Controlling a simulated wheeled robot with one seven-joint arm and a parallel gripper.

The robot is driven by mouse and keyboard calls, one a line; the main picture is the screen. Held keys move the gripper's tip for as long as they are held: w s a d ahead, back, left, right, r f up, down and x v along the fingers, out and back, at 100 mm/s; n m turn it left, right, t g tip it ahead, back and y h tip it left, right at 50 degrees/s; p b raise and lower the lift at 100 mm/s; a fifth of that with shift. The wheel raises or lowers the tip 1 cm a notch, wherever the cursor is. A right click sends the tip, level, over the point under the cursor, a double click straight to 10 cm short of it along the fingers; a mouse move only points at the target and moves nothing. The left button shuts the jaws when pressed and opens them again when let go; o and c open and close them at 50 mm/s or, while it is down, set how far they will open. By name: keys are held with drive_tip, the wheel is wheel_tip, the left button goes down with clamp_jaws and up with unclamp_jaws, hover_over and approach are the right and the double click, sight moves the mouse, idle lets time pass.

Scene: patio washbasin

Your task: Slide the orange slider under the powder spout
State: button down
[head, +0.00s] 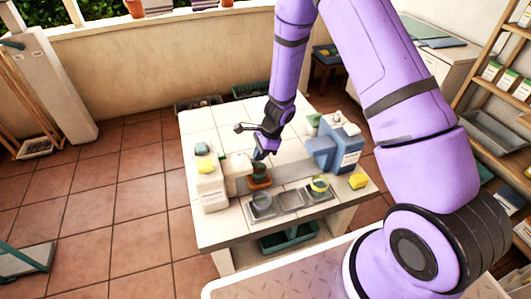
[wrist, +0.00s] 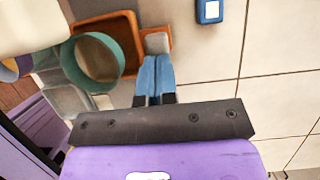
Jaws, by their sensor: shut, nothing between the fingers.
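The orange slider (head: 258,183) sits on the grey track (head: 286,180) on the tiled table, with a dark greenish cup (head: 259,169) on it. In the wrist view the slider (wrist: 133,27) is a shallow orange tray with a teal round rim (wrist: 92,62) over it. A grey tab (wrist: 157,43) stands at its side. My gripper (head: 260,155) is shut and empty, low behind the cup. In the wrist view its blue fingertips (wrist: 155,58) are right at the tab; I cannot tell whether they touch. I cannot make out which part is the powder spout.
A white dispenser (head: 212,190) stands left of the slider, a blue one (head: 324,153) right. The table's back left (head: 205,125) is clear.

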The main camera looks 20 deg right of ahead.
drive_tip(key=shift+d, duration=0.1)
drive_tip(key=shift+d, duration=0.3)
drive_tip(key=d, duration=0.2)
drive_tip(key=d+r, duration=0.1)
drive_tip(key=shift+d, duration=0.35)
drive_tip(key=v, duration=0.9)
drive_tip(key=a+f+y, duration=0.1)
drive_tip(key=a+f, duration=0.1)
drive_tip(key=f, duration=0.1)
drive_tip(key=a+f+y, duration=0.2)
drive_tip(key=f, duration=0.1)
drive_tip(key=a+f+y, duration=0.2)
drive_tip(key=f, duration=0.2)
drive_tip(key=shift+a+f, duration=0.1)
drive_tip(key=shift+a, duration=0.3)
drive_tip(key=shift+a, duration=2.35)
